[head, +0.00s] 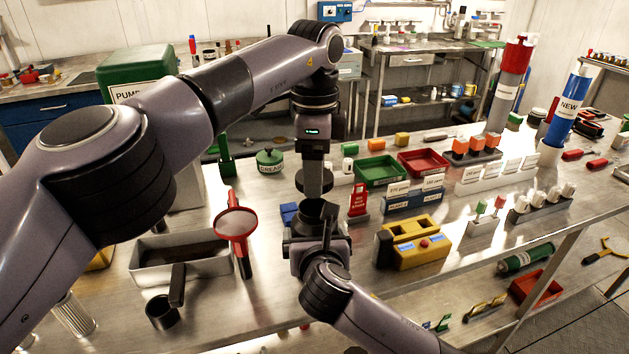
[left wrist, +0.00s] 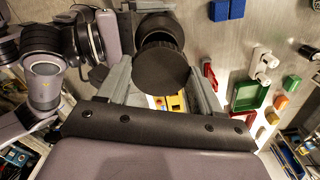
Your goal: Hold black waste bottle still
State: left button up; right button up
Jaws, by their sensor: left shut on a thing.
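My left gripper (head: 313,180) reaches down from above and is shut on a dark round lid (left wrist: 160,68), which sits between its two fingers in the left wrist view. The black waste bottle (head: 318,213) is just below the lid, upright, with its open mouth facing up; it also shows in the left wrist view (left wrist: 155,24), partly hidden by the lid. The lid appears apart from the bottle's mouth. My right gripper (head: 320,248) comes from the front and appears closed around the bottle's body; its fingertips are mostly hidden.
A grey open tray (head: 150,273) and a red-framed magnifier (head: 237,224) stand to the left. A yellow block (head: 420,250) stands close on the right. Green (head: 381,181) and red (head: 437,161) trays lie behind. Bare bench shows between them.

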jog(key=o, duration=1.7)
jog(key=shift+v, duration=6.05)
